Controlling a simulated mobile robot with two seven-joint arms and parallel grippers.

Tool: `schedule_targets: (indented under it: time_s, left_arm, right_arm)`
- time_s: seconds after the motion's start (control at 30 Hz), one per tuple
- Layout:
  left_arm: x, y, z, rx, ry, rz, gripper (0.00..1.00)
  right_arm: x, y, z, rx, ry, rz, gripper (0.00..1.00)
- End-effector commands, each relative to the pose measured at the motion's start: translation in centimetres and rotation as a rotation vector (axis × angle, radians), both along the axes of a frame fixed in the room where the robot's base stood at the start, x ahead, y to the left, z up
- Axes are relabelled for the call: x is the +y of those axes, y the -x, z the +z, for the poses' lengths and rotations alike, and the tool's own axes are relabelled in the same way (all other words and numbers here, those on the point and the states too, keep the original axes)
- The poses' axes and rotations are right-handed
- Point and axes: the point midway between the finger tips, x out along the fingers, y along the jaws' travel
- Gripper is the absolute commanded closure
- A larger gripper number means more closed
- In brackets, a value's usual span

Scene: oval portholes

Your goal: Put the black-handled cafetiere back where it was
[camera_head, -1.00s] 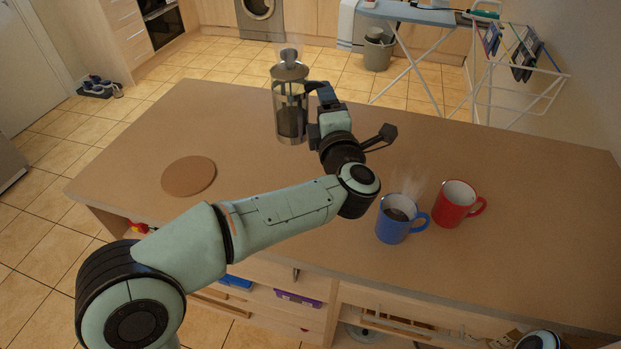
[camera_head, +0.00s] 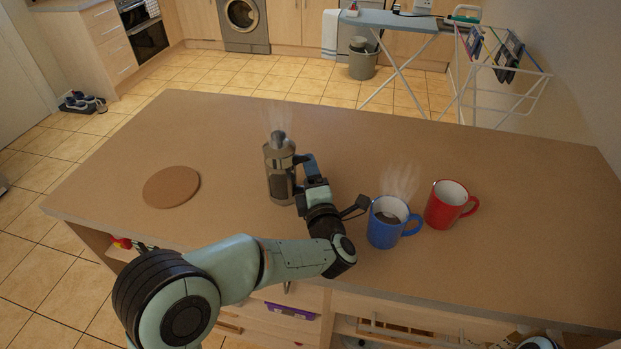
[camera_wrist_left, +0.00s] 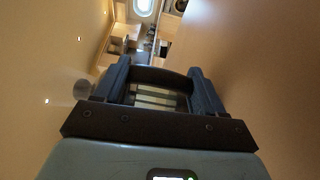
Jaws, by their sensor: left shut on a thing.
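The black-handled cafetiere (camera_head: 279,180), a steel and glass cylinder with a knobbed lid, is upright over the middle-left of the tabletop. Faint steam rises above it. My left gripper (camera_head: 305,172) is shut on its handle from the right side. Whether its base touches the table I cannot tell. In the left wrist view the fingers of my left gripper (camera_wrist_left: 160,88) flank the dark handle (camera_wrist_left: 160,76), and a round silvery knob shows at left. A round brown mat (camera_head: 171,186) lies bare to the left of the cafetiere. My right gripper is out of view.
A blue mug (camera_head: 385,232) with dark steaming drink stands right of my left forearm, close to it. A red mug (camera_head: 443,211) stands just beyond. The brown tabletop (camera_head: 500,240) is otherwise clear, including between cafetiere and mat.

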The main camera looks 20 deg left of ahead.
Motion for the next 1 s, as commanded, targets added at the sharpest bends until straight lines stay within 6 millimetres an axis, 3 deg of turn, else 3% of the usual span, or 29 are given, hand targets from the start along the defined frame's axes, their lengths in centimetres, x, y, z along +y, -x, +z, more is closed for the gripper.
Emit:
schedule_targets:
  time_s: [0.47,0.5,0.57,1.0]
  left_arm:
    - [0.01,-0.01,-0.71,-0.006,-0.002,0.000,1.00]
    - [0.00,0.01,-0.81,-0.001,0.000,0.000,0.21]
    - [0.00,0.01,-0.75,-0.001,0.000,0.000,0.05]
    - [-0.42,0.61,-0.41,-0.001,0.001,-0.003,0.05]
  right_arm:
    - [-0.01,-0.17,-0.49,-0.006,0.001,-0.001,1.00]
    - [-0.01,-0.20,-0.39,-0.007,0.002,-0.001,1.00]
    - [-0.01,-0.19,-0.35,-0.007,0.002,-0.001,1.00]
    - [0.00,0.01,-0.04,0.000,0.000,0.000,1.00]
